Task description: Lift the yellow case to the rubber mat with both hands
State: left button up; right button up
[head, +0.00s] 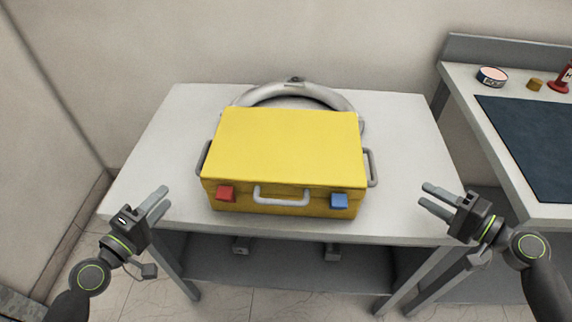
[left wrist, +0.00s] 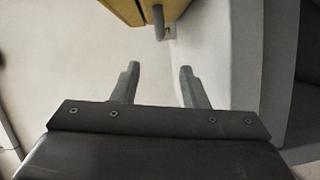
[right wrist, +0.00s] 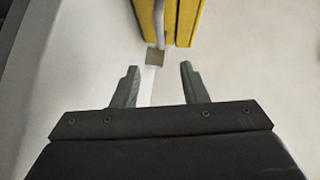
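The yellow case (head: 285,145) lies closed on the white table, with a red latch (head: 226,193), a blue latch (head: 339,200) and a grey front handle (head: 281,194). It has a grey side handle at its left (head: 204,158) and at its right (head: 371,167). My left gripper (head: 160,201) is open and empty, in front and to the left of the case. My right gripper (head: 429,201) is open and empty, in front and to the right. Both wrist views show a case edge and handle (left wrist: 158,22) (right wrist: 159,20) beyond the fingers, apart from them. The dark rubber mat (head: 535,140) lies on the right-hand bench.
A grey ring-shaped part (head: 295,90) stands behind the case on the white table (head: 400,120). The bench (head: 470,80) also holds a round tin (head: 491,77), a small brown piece (head: 535,84) and a red stand (head: 560,85) behind the mat. The mat's visible area is clear.

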aim_at(202, 155)
pick_arm(q)
jog(key=x, duration=1.6)
pick_arm(e)
jog(key=x, duration=1.6)
jog(key=shift+r, duration=0.1)
pick_arm(q)
grip_shut()
pick_arm(e)
grip_shut()
pick_arm(q)
jog(key=shift+w+r, duration=0.1)
jog(key=shift+r, duration=0.15)
pick_arm(e)
jog(key=shift+r, duration=0.15)
